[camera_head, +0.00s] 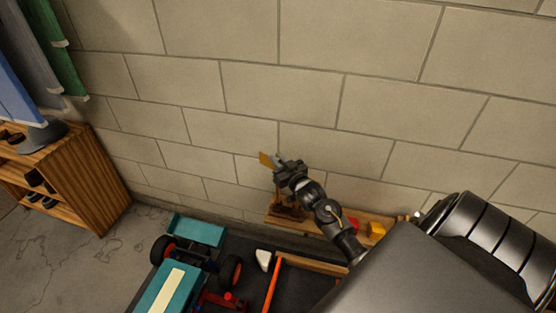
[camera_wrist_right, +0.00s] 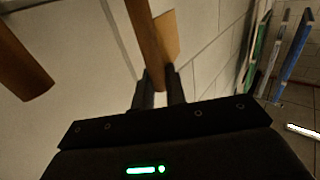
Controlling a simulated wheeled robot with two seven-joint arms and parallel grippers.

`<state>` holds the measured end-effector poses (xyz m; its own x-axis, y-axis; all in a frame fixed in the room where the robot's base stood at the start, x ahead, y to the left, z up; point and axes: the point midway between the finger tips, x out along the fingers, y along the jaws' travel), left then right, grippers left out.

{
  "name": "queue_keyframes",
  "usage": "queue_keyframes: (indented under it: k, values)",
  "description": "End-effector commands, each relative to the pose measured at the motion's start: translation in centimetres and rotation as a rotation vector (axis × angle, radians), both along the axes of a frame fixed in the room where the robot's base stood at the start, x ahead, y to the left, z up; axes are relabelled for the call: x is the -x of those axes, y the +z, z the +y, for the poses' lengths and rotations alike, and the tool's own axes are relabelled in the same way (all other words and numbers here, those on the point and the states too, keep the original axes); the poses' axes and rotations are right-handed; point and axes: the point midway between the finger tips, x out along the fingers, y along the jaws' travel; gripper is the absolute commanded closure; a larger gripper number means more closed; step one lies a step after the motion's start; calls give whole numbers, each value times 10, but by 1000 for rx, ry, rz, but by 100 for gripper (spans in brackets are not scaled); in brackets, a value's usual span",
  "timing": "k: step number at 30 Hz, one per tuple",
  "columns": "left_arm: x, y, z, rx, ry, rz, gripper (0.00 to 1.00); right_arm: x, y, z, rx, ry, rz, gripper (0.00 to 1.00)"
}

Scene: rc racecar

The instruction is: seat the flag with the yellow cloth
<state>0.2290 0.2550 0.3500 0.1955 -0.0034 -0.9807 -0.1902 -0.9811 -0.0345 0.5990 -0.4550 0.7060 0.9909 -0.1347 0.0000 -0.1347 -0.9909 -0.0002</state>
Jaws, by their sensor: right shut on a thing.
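The flag with the yellow cloth (camera_head: 266,159) is held in my right gripper (camera_head: 281,166), in front of the block wall. In the right wrist view, its brown pole (camera_wrist_right: 148,45) passes between the fingers of my right gripper (camera_wrist_right: 160,84), with the cloth (camera_wrist_right: 167,36) to the right of the pole. The pole's lower part is hard to make out in the head view. A dark brown wooden piece (camera_head: 287,211) lies below the gripper on a wooden ledge (camera_head: 318,222); I cannot tell whether it is the flag's seat. My left gripper is out of view.
A teal car (camera_head: 167,291) with dark wheels is at the lower left of the ledge. A red block (camera_head: 354,226) and a yellow block (camera_head: 377,229) sit on the ledge. An orange bar (camera_head: 272,284) and a white piece (camera_head: 263,259) are in front. A wooden shelf (camera_head: 98,183) stands left.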

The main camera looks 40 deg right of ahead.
Motion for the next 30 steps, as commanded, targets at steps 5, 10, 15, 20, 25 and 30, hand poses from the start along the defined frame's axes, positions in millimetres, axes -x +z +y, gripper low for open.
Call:
queue_keyframes:
  k: [5, 10, 15, 20, 25, 30]
  values:
    - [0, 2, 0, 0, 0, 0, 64, 0, 0, 0, 0, 0, 0, 100]
    - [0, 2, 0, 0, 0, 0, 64, 0, 0, 0, 0, 0, 0, 100]
    - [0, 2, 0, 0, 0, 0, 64, 0, 0, 0, 0, 0, 0, 100]
    - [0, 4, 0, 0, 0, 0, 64, 0, 1, 0, 0, 0, 0, 100]
    - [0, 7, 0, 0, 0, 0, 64, 0, 1, 0, 0, 0, 1, 100]
    - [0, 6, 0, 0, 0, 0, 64, 0, 0, 0, 0, 0, 0, 100]
